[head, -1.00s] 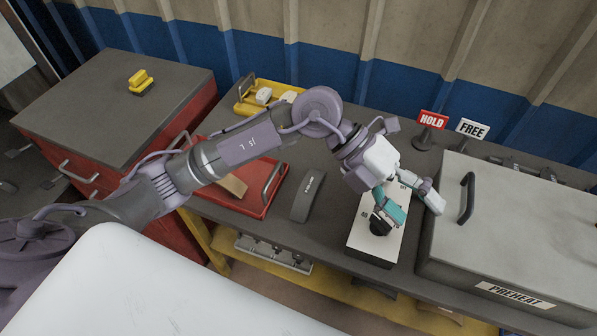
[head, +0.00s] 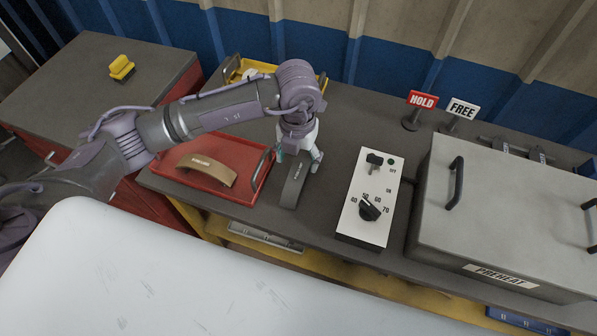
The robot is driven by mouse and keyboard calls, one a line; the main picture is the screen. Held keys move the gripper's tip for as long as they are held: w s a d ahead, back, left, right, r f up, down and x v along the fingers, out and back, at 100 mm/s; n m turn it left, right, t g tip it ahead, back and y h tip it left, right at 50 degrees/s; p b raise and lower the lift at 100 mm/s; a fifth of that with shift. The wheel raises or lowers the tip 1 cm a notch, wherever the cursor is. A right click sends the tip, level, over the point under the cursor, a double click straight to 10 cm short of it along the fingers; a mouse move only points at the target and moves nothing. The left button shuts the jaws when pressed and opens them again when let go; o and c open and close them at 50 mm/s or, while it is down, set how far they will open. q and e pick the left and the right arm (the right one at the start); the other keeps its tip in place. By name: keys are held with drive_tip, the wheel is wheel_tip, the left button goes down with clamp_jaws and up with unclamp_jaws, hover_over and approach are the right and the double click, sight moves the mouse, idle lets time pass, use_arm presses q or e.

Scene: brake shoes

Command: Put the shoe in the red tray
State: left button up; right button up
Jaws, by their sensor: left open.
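A dark grey curved shoe (head: 293,187) lies on the bench, just right of the red tray (head: 238,158). A tan shoe (head: 207,170) lies inside the red tray. My left gripper (head: 299,158) points down at the far end of the grey shoe, with its fingers apart, one toward each side of it. The gripper and wrist hide that end, and I cannot tell whether the fingers touch it. My right gripper is not in view.
A white control box (head: 369,192) with a black knob (head: 370,209) stands right of the shoe. A grey PREHEAT box (head: 515,205) fills the right. A red HOLD sign (head: 422,100) and a white FREE sign (head: 461,108) stand behind. A yellow tray (head: 233,69) is at the back.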

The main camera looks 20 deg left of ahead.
sight(299, 170)
use_arm(q)
wheel_tip(299, 170, down, 5)
drive_tip(key=shift+d+r+p, duration=0.1)
drive_tip(key=shift+p, duration=0.85)
drive_tip(key=shift+f, duration=0.3)
drive_tip(key=shift+w+r, duration=0.1)
clamp_jaws()
